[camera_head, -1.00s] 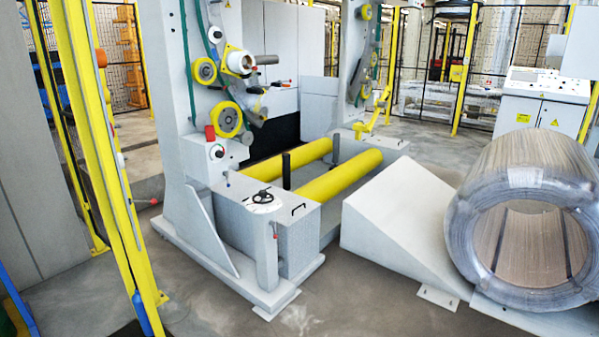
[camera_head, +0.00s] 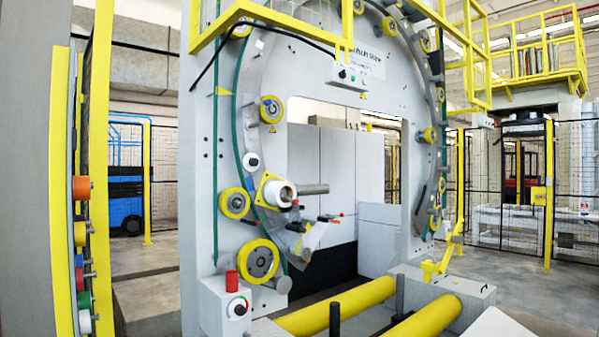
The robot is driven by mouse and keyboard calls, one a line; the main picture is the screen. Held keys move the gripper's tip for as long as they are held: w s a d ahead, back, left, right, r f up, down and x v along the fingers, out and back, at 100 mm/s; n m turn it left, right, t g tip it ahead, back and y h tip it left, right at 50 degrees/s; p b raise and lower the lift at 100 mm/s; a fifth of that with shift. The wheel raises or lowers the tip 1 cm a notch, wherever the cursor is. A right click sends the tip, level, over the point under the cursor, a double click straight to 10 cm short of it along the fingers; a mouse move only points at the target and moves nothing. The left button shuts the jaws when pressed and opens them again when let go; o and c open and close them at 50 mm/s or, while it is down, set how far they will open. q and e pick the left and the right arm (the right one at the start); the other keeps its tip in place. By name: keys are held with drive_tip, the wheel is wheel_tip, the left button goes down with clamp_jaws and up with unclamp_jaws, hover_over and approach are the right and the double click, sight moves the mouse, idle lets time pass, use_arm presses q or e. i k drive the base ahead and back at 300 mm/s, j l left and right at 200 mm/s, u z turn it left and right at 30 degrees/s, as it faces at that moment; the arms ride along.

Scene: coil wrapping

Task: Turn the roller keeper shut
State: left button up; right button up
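The wrapping machine (camera_head: 205,150) stands upright ahead, with a large ring and several yellow guide rollers. On the ring's lower left is a white roll on a yellow plate (camera_head: 268,188), with a grey spindle (camera_head: 313,189) pointing right. Just below it are a dark lever with a red tip (camera_head: 332,217) and a pale angled arm (camera_head: 312,238). I cannot tell for sure which of these small parts is the roller keeper, nor whether it is open or shut. Neither of my grippers shows in the view.
Two long yellow rollers (camera_head: 338,306) lie low in front of the machine. A red lamp (camera_head: 232,281) and a knob box (camera_head: 238,308) sit at its left foot. A yellow-edged post (camera_head: 63,190) stands close at left. A yellow bracket (camera_head: 440,262) is at right.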

sight(268, 102)
drive_tip(key=i+l+u, duration=0.35)
drive_tip(key=i+l, duration=0.4)
drive_tip(key=l, duration=0.15)
drive_tip(key=i+l, duration=0.85)
drive_tip(key=l, duration=0.25)
